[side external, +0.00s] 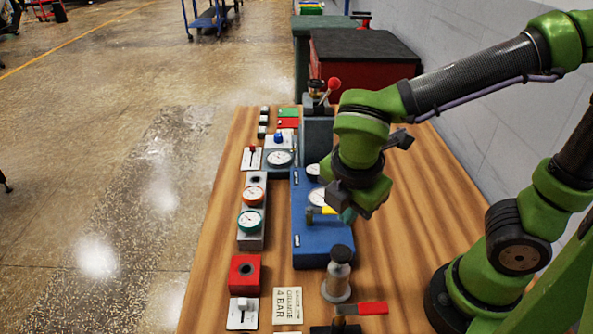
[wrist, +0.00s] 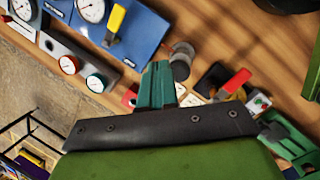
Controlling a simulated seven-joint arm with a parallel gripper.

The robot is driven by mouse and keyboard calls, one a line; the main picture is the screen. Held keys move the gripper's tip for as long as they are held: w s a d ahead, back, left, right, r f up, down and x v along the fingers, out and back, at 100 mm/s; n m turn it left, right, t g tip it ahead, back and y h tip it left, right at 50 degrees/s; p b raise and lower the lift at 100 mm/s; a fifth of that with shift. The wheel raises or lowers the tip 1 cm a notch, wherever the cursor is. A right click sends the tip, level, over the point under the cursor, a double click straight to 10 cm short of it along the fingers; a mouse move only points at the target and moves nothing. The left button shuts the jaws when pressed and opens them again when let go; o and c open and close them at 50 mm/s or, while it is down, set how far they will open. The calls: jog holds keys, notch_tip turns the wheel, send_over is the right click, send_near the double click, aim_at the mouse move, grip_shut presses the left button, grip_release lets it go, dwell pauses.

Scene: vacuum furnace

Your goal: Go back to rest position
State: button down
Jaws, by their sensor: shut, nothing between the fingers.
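My gripper (side external: 347,214) hangs over the right part of the blue panel in the side external view, at the end of my green arm. In the wrist view its green fingers (wrist: 157,84) are together with nothing between them. The blue panel (side external: 311,250) carries gauges and a yellow-handled valve (side external: 328,210) close beside the gripper. The same yellow handle (wrist: 117,18) shows in the wrist view, apart from the fingers. Part of the panel is hidden behind my gripper.
A grey block with two gauges (side external: 252,235), a red block (side external: 244,274), a black-topped cylinder (side external: 339,275) and a red-handled valve (side external: 372,308) stand on the wooden table (side external: 440,222). A red-knobbed lever (side external: 334,84) rises at the back. The table's right side is mostly clear.

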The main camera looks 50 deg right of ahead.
jog(key=d+r+m+t+y, duration=0.2)
jog(key=d+r+m, duration=0.1)
jog(key=m, duration=0.7)
jog(key=d+r+m+t+y, duration=0.2)
jog(key=d+r+m+t, duration=0.1)
jog(key=m, duration=0.8)
jog(key=shift+w+d+r+y, duration=0.3)
jog(key=shift+w+d+r, duration=0.15)
jog(key=shift+d, duration=0.65)
